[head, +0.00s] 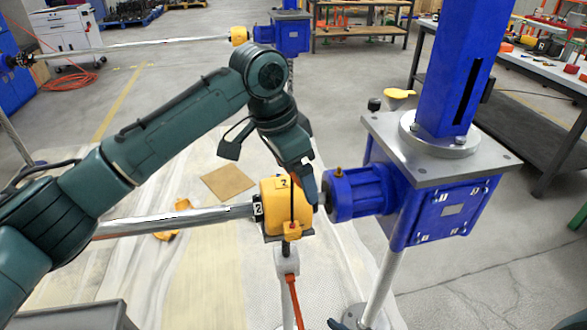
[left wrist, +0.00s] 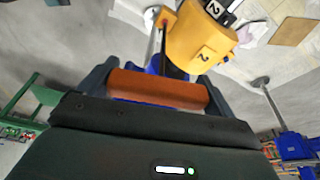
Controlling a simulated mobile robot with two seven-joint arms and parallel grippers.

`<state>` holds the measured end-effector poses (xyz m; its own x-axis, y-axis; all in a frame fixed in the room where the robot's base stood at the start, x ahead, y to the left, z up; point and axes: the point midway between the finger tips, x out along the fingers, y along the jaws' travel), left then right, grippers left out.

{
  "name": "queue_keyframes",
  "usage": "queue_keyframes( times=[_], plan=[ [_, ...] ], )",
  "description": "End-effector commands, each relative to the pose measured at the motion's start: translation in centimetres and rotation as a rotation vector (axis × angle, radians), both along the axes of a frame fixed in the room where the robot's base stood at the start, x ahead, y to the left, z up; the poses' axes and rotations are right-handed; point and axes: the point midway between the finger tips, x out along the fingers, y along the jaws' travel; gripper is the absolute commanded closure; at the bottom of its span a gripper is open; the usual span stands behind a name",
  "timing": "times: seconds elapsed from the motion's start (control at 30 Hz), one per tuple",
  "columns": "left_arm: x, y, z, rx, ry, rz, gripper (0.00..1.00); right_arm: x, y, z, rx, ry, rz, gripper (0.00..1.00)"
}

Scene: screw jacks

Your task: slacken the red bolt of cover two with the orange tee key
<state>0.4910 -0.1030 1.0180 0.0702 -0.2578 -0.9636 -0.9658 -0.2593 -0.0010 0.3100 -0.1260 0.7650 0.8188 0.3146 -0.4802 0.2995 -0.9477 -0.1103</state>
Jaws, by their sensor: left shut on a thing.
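Cover two is a yellow housing (head: 270,203) marked 2, at the end of a silver shaft; it also shows in the left wrist view (left wrist: 198,45). My left gripper (head: 303,183) is in front of the cover's upper right side. In the left wrist view my left gripper (left wrist: 158,90) is shut on the orange bar handle of the tee key (left wrist: 158,87), one finger at each end.
A blue motor (head: 355,193) and a blue gearbox (head: 432,208) under a grey plate stand right of the cover. A blue column (head: 455,70) rises above them. A second yellow cover (head: 238,35) is far behind. A brown sheet (head: 228,182) lies on the floor.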

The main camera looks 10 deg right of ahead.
Motion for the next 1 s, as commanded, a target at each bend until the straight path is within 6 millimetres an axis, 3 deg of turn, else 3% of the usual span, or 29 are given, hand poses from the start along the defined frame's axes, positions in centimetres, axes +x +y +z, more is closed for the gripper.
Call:
queue_keyframes(
  times=[1.0],
  plan=[
    [0.0,0.0,-1.0,-0.001,-0.001,0.002,0.50,0.0,0.0,0.0,0.000,0.000,0.000,0.64]
  ],
)
